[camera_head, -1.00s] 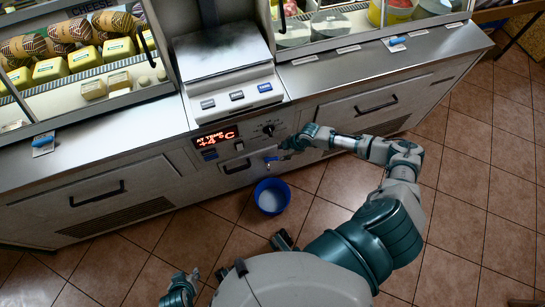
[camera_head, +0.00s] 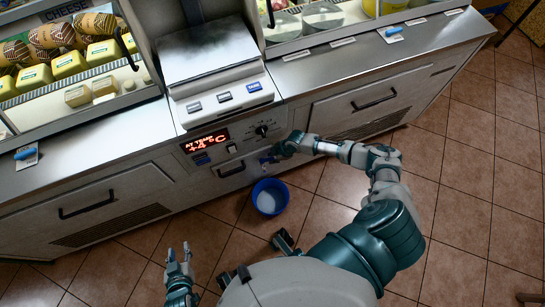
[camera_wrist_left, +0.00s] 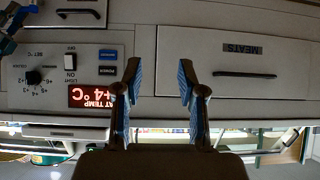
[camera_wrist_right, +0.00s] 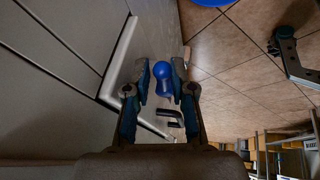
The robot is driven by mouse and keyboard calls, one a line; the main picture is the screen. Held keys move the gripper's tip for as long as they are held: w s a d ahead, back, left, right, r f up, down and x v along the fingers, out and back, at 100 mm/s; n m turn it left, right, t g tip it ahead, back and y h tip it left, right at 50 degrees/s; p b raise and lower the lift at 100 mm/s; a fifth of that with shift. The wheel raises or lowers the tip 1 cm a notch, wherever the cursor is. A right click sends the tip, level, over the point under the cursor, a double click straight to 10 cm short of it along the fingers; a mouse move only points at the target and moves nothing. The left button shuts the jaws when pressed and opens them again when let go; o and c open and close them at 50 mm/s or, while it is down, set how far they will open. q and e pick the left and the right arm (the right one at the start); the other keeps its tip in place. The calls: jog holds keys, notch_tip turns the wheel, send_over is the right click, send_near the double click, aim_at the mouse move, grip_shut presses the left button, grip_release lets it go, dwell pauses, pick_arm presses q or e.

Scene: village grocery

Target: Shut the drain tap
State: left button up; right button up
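The drain tap (camera_head: 266,161) sits low on the counter front, under the control panel. Its blue handle (camera_wrist_right: 163,78) shows between the two fingertips of my right gripper (camera_wrist_right: 161,70) in the right wrist view. The right fingers are apart, one on each side of the handle; I cannot tell whether they touch it. In the head view my right gripper (camera_head: 277,154) is right beside the tap and covers part of it. My left gripper (camera_head: 179,255) is open and empty above the floor; its spread fingers also show in the left wrist view (camera_wrist_left: 159,75).
A blue bucket (camera_head: 270,197) stands on the tiled floor below the tap. The control panel has a red temperature display (camera_head: 206,141) and a black dial (camera_head: 262,130). Drawers with black handles (camera_head: 87,205) lie on both sides.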

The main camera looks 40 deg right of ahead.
grip_shut()
jog(key=shift+a+r, duration=0.3)
jog(key=shift+a, duration=0.4)
jog(key=shift+w+a+r, duration=0.15)
jog(key=shift+a, duration=0.35)
jog(key=shift+d+f, duration=0.2)
jog(key=shift+d, duration=0.25)
jog(key=shift+d+f+n+b, duration=0.2)
jog(key=shift+n+b, duration=0.3)
jog(key=shift+b, duration=0.6)
jog(key=shift+w+r+n+g+y+b, duration=0.15)
jog(key=shift+w+n+g+y+b, duration=0.15)
jog(key=shift+n+b, duration=0.5)
pick_arm(q)
jog(key=w+d+r+t+h, duration=0.1)
jog(key=w+r+t+h, duration=0.1)
jog(key=w+r+t, duration=0.3)
notch_tip(320, 180, up, 4)
jog(key=t, duration=0.2)
jog(key=shift+w+d+f+t, duration=0.15)
jog(key=shift+w+d+t, duration=0.1)
jog(key=shift+t, duration=0.05)
pick_arm(e)
jog(key=shift+d+r, duration=0.1)
jog(key=shift+d, duration=0.05)
